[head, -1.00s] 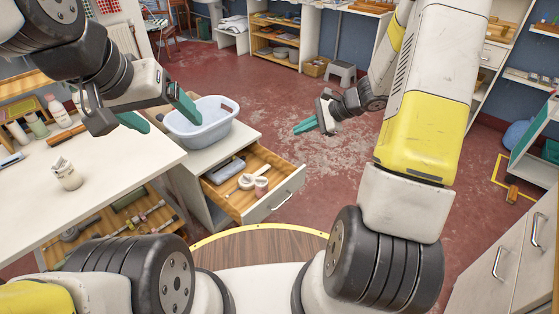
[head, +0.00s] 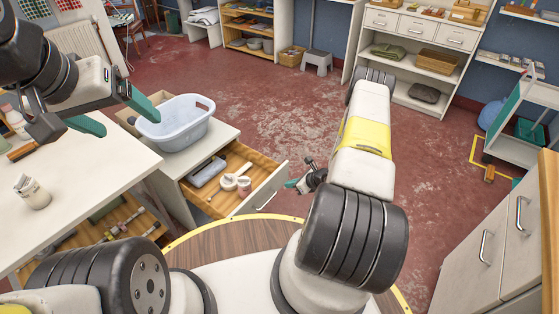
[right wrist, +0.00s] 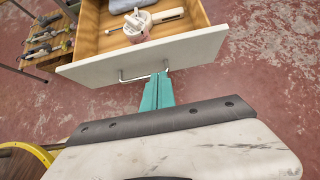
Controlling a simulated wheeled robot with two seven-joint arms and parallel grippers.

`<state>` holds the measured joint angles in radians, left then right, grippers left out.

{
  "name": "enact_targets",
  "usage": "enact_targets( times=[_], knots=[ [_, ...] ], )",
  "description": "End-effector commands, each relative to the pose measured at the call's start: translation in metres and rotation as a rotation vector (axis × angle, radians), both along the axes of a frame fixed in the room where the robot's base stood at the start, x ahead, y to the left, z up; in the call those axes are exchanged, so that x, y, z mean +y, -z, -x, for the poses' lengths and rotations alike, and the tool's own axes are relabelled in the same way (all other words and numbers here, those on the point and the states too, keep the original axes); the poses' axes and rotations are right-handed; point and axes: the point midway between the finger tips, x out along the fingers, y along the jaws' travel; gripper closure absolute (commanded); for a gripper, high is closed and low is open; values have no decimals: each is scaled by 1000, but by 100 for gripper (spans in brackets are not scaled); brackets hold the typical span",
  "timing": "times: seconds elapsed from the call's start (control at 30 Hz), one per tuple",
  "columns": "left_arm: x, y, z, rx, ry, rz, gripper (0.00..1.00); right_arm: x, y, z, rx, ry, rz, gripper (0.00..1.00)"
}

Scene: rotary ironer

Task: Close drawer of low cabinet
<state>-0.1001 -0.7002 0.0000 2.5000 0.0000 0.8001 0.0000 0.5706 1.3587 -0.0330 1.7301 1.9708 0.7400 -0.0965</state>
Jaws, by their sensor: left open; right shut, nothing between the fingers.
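The low cabinet (head: 177,203) stands in the middle left of the head view, with its drawer (head: 262,190) pulled out. The drawer's white front (right wrist: 150,57) and metal handle (right wrist: 135,76) show in the right wrist view. My right gripper (head: 293,183) is shut and empty, close to the drawer front. In the right wrist view its teal fingertips (right wrist: 163,77) are at the right end of the handle; I cannot tell whether they touch it. My left gripper (head: 120,112) is open and empty above the white table, left of the cabinet.
A pale blue basin (head: 175,125) sits on the cabinet top. The drawer holds a grey case (head: 208,171) and white and pink items (head: 236,183). A white table (head: 70,190) is at left. Red floor (head: 290,110) is free beyond the drawer.

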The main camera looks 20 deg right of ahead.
Motion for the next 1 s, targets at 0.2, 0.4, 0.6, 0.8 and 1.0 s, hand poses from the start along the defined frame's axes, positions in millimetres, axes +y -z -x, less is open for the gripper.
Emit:
enact_targets(
  times=[0.2, 0.4, 0.6, 0.8, 1.0],
  knots=[
    [0, 0, 0, 0, 0, 0, 17, 24, 34, -28, 0, -3, 0, 100],
    [0, 0, 0, 0, 0, 0, 17, 42, 44, -53, -3, -3, 1, 100],
    [0, 0, 0, 0, 0, 0, 17, 52, 44, -67, -1, -3, 1, 100],
    [0, 0, 0, 0, 0, 0, 17, 54, 44, -69, 0, -2, 1, 100],
    [0, 0, 0, 0, 0, 0, 17, 54, 44, -69, 0, -2, 1, 100]
  ],
)
